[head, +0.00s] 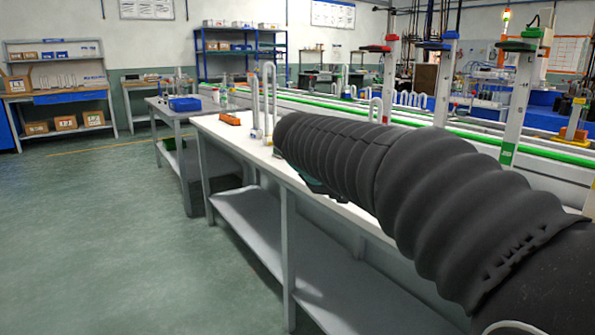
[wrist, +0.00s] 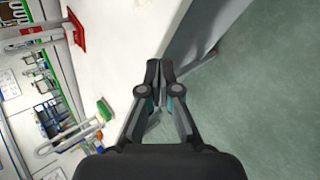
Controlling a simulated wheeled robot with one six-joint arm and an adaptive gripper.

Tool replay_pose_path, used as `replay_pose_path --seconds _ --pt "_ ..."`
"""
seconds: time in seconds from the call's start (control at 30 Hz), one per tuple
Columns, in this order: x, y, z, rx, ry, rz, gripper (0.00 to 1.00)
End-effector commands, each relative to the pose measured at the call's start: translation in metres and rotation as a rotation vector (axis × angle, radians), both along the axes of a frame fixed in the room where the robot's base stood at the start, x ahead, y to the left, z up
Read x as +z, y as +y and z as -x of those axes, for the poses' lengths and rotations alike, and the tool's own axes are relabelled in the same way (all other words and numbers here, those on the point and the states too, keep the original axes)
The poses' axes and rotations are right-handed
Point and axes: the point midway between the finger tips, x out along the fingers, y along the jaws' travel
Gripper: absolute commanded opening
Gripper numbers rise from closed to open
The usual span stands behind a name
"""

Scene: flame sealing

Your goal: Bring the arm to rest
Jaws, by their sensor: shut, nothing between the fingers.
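My gripper (wrist: 160,72) is shut and empty in the wrist view, its two dark fingers together at the tips. It hangs near the edge of the white bench (wrist: 165,40), with green floor to the right. In the head view my arm in its black ribbed sleeve reaches from the lower right over the white bench (head: 232,133). No object is held.
Glass U-tubes (head: 255,105) stand on the bench beyond the arm, near an orange block (head: 230,118). Tall posts with red, blue and green tops (head: 522,95) stand behind on the right. A grey table (head: 185,112) stands further back. The floor (head: 110,240) at left is clear.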

Motion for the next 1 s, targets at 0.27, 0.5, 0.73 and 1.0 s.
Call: replay_pose_path --seconds 0.27,0.5,0.73,1.0 --pt "-0.088 -0.020 0.130 -0.408 0.022 -0.538 0.00" --pt "-0.142 -0.031 0.230 -0.696 0.032 -0.833 0.00" --pt "-0.169 -0.046 0.296 -0.804 0.000 -0.950 0.00" --pt "-0.151 -0.065 0.309 -0.820 -0.105 -0.988 0.00"
